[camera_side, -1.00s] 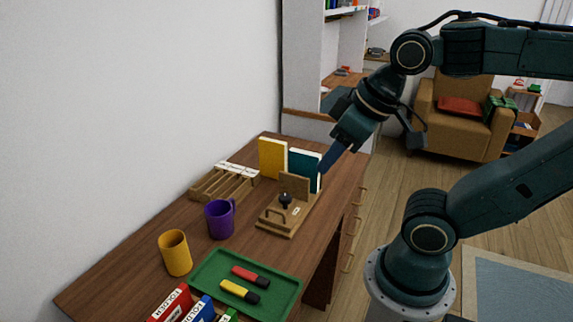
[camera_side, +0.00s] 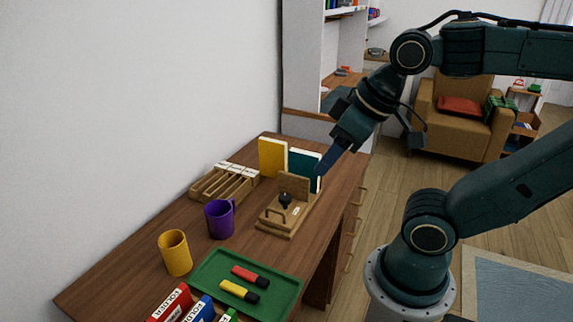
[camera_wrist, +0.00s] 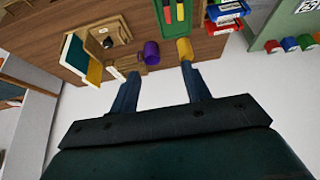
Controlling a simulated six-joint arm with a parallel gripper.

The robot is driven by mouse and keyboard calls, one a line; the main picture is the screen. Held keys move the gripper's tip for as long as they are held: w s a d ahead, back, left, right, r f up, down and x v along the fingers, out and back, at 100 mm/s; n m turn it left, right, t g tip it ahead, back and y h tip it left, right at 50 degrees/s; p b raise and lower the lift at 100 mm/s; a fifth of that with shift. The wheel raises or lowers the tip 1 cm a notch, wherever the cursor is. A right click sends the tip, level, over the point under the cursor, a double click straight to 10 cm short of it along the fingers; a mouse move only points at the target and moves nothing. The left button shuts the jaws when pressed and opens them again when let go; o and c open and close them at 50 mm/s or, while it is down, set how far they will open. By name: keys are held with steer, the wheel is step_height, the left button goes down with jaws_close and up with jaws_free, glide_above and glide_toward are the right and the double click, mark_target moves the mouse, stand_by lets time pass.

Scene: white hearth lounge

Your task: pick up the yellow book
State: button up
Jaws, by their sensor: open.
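The yellow book (camera_side: 272,158) stands upright near the back of the wooden desk, left of a teal book (camera_side: 305,166). In the wrist view the yellow book (camera_wrist: 94,72) shows as a strip beside the teal book (camera_wrist: 75,52), left of my fingers. My gripper (camera_side: 321,172) is at the right of the books in the side view, one blue finger overlapping the teal book's right edge; I cannot tell whether it touches. In the wrist view my gripper (camera_wrist: 160,70) has its two fingers wide apart with nothing held between them.
A wooden stand with a dark knob (camera_side: 285,215) is in front of the books. A slotted wooden rack (camera_side: 222,184), purple mug (camera_side: 219,219), yellow mug (camera_side: 175,253) and green tray (camera_side: 205,283) with two markers are also on the desk. A wall borders its left side.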

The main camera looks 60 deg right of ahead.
steer(key=w+d, duration=0.7)
steer(key=w, duration=0.3)
steer(key=w+d, duration=0.7)
steer(key=w, duration=0.4)
steer(key=w+d+f+t, duration=0.1)
steer(key=w+d+f, duration=0.1)
steer(key=d+f, duration=0.5)
steer(key=w+d+f+t, duration=0.1)
steer(key=d+f, duration=0.2)
steer(key=d, duration=0.8)
steer(key=w+d+f+t, duration=0.1)
steer(key=w+d+f, duration=0.1)
steer(key=d+f, duration=0.5)
steer(key=shift+w+d+f, duration=0.3)
steer(key=shift+w+f, duration=0.35)
steer(key=shift+w, duration=0.25)
steer(key=shift+w+d+f, duration=0.35)
steer(key=shift+w+f, duration=0.35)
steer(key=shift+w, duration=0.25)
steer(key=shift+w+d+f, duration=0.3)
steer(key=shift+w+f, duration=0.35)
steer(key=shift+w, duration=0.25)
